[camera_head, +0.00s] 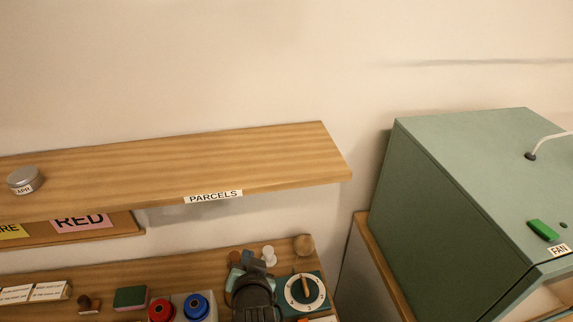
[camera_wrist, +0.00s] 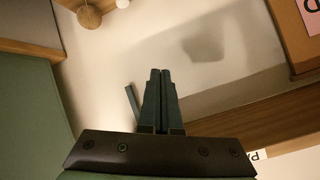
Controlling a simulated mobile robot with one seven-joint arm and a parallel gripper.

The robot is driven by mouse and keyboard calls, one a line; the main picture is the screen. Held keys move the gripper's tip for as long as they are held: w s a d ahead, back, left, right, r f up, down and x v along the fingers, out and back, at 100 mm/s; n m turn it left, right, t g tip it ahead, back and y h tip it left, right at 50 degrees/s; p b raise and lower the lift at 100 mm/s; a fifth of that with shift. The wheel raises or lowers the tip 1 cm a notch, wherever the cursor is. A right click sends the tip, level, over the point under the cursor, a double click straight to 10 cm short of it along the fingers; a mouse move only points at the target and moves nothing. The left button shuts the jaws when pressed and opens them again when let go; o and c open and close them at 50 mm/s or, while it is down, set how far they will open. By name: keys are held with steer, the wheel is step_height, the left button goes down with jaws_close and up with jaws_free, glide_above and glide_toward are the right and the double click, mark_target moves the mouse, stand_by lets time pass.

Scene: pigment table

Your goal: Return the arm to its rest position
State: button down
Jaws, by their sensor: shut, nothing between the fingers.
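My gripper (camera_wrist: 160,73) shows in the wrist view with its two dark fingers pressed together and nothing between them. Plain wall lies behind the fingertips. In the head view my gripper (camera_head: 247,262) is a dark shape at the bottom centre, over the lower wooden surface and left of a dial box (camera_head: 305,291). It hides part of what lies behind it. The arm leading to it is mostly out of view.
The parcels shelf (camera_head: 270,155) juts out above, bearing a tin (camera_head: 24,180). A green fan cabinet (camera_head: 440,190) stands at the right. Below are a red pot (camera_head: 161,310), a blue pot (camera_head: 196,306), a green block (camera_head: 130,298) and a wooden ball (camera_head: 304,244).

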steer(key=s+d+r+n+t+h, duration=0.1)
steer(key=d+r+n+t, duration=0.2)
steer(key=r, duration=1.3)
steer(key=s+d+r+t+h, duration=0.1)
steer(key=s+d+r+t, duration=0.3)
steer(key=r, duration=1.3)
steer(key=s+r+t+b, duration=0.2)
steer(key=s+r+t, duration=0.2)
steer(key=r, duration=0.5)
steer(key=s+d+r+t+b, duration=0.1)
steer(key=s+r+t+b, duration=0.2)
steer(key=s+r, duration=0.4)
step_height(320, 180, up, 3)
steer(key=shift+d+r+t+b, duration=0.15)
steer(key=shift+t+b, duration=0.2)
steer(key=shift+t, duration=0.55)
steer(key=shift+s, duration=0.1)
